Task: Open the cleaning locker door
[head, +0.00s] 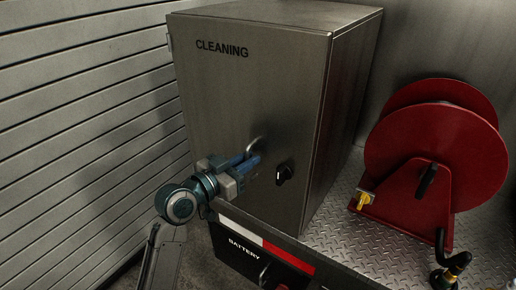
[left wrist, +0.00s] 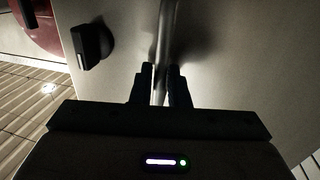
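The cleaning locker (head: 345,100) is a grey metal cabinet, and its door (head: 250,95), marked CLEANING, looks closed flush with the body. A metal bar handle (head: 256,143) stands out from the lower part of the door, and it also shows in the left wrist view (left wrist: 166,40). My left gripper (head: 250,162) is at this handle. In the left wrist view its two dark fingers (left wrist: 160,84) sit on either side of the bar and look closed on it. A black turn knob (head: 285,173) is right of the handle, clear of the fingers. My right gripper is not in view.
A red hose reel (head: 436,150) with a yellow tag (head: 364,199) stands on diamond plate at the right. A slatted wall (head: 85,110) runs along the left.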

